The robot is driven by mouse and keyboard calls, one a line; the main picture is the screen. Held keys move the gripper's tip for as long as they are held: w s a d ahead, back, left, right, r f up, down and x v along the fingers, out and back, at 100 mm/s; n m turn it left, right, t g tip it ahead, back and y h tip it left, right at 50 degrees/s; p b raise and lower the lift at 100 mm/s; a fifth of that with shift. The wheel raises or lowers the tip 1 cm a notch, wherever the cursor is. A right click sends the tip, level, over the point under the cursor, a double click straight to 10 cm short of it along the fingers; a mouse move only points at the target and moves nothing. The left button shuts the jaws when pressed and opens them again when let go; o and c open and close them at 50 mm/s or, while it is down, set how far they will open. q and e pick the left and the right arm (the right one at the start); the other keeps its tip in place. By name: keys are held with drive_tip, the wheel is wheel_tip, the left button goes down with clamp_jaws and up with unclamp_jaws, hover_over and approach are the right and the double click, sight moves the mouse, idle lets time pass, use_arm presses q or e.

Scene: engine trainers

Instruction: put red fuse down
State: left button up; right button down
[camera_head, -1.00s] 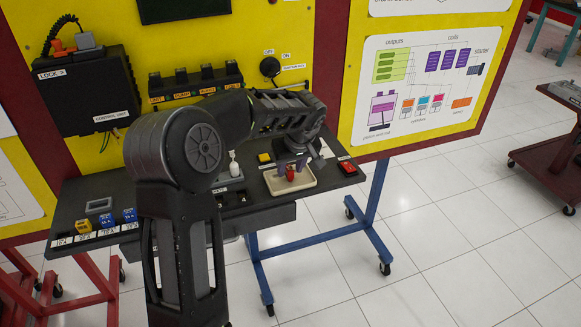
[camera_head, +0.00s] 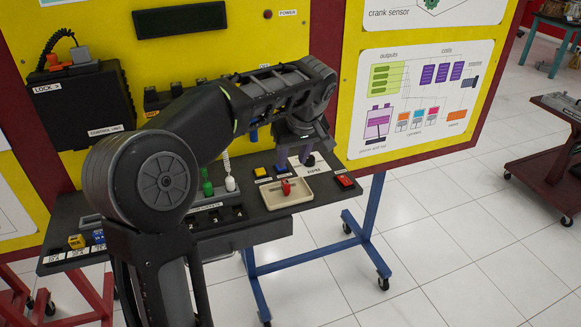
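The red fuse (camera_head: 286,187) rests in the beige tray (camera_head: 306,198) on the right part of the black shelf. It is small in view, and I cannot tell how it lies. My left gripper (camera_head: 296,163) is above the tray, just above and behind the fuse in the picture. Its fingers look spread, with nothing between them, and a gap shows between them and the fuse. My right gripper is not in view.
A red button (camera_head: 345,181) is right of the tray and a yellow one (camera_head: 260,172) behind it. Green (camera_head: 207,184) and white (camera_head: 230,183) bottle-like items stand left. A yellow fuse (camera_head: 76,241) sits at the shelf's left end. The yellow panel rises behind.

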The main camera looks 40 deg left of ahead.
use_arm(q)
drive_tip(key=shift+r, duration=0.2)
idle(0.7)
drive_tip(key=s+d+f+m+h, duration=0.2)
drive_tip(key=d+f, duration=0.5)
drive_tip(key=f, duration=0.4)
drive_tip(key=s+d+f+m+g+h, duration=0.1)
drive_tip(key=s+d+f+m+h, duration=0.15)
drive_tip(key=d+f, duration=0.65)
drive_tip(key=s+d+f+m+h, duration=0.1)
drive_tip(key=d+f+m+h, duration=0.15)
drive_tip(key=d+f, duration=0.65)
drive_tip(key=s+d+f+m, duration=0.1)
drive_tip(key=s+d+f, duration=0.2)
drive_tip(key=s+f, duration=0.4)
drive_tip(key=s+d+f+m+g+h, duration=0.1)
drive_tip(key=s+d+f, duration=0.2)
drive_tip(key=s+f, duration=0.5)
drive_tip(key=s, duration=0.5)
drive_tip(key=shift+s+d, duration=0.3)
drive_tip(key=shift+d, duration=0.1)
drive_tip(key=shift+f, duration=0.1)
